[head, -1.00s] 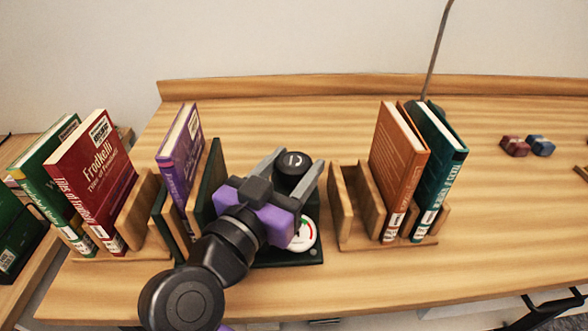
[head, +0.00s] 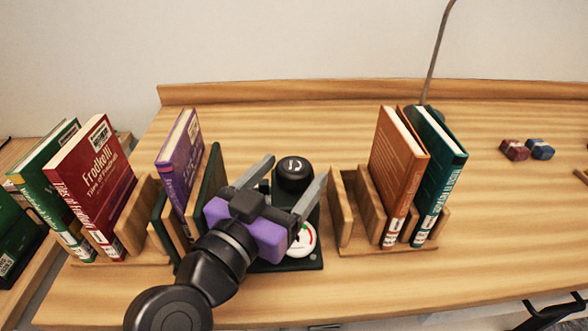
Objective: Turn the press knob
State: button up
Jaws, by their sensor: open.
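The press knob (head: 294,174) is a black round knob with a white curved arrow on top. It stands on the dark green press base (head: 312,262), which also carries a white dial (head: 303,241) with red and green marks, partly covered by my gripper. My gripper (head: 292,179) is open, with one grey finger to the left of the knob and the other to its right. Both fingers look apart from the knob. A purple book (head: 180,158) stands upright in the press, left of a dark green plate (head: 209,178).
A wooden rack (head: 345,210) with an orange book (head: 398,165) and a teal book (head: 440,165) stands close on the right. Another rack at left holds a red book (head: 90,185) and a green book (head: 42,180). Small red and blue blocks (head: 528,149) lie far right.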

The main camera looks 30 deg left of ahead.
aim_at(286, 182)
jog(key=s, duration=0.6)
dwell(0.5)
